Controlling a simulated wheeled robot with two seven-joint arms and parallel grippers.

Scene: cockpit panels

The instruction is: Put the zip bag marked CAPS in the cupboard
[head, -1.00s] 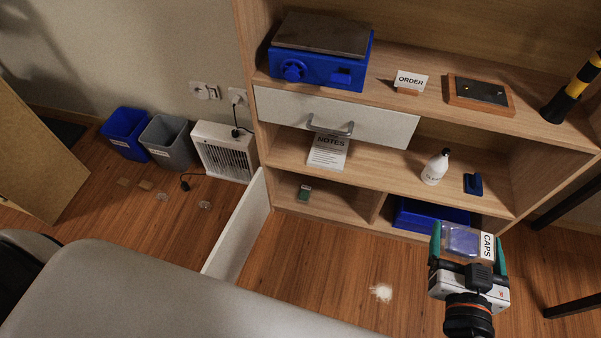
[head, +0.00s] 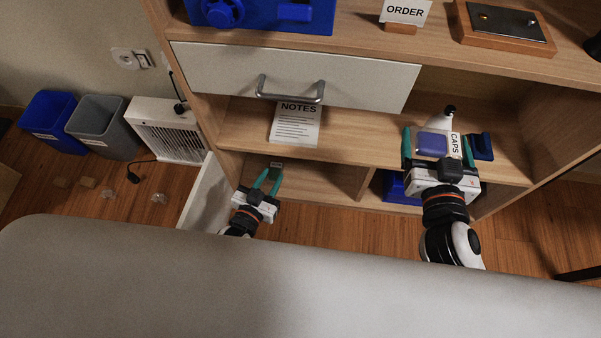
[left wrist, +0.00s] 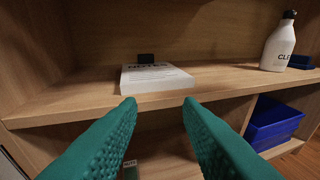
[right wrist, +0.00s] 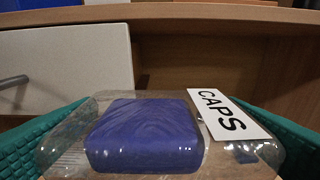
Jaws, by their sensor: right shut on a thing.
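The zip bag marked CAPS (head: 433,144) is clear with a blue-purple block inside and a white label. My right gripper (head: 437,150) is shut on it, in front of the middle shelf by the white bottle. The bag fills the lower right wrist view (right wrist: 145,135), between the teal fingers. My left gripper (head: 267,180) is open and empty, in front of the lower left cupboard compartment (head: 315,178). Its fingers are wide apart in the left wrist view (left wrist: 158,105). The white cupboard door (head: 207,195) stands open at the left.
A NOTES pad (head: 296,123) lies on the middle shelf under the drawer (head: 290,80). A white bottle (head: 441,117) and a blue holder (head: 482,147) stand behind the bag. A blue bin (left wrist: 272,122) is in the lower right compartment. An upright divider separates the lower compartments.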

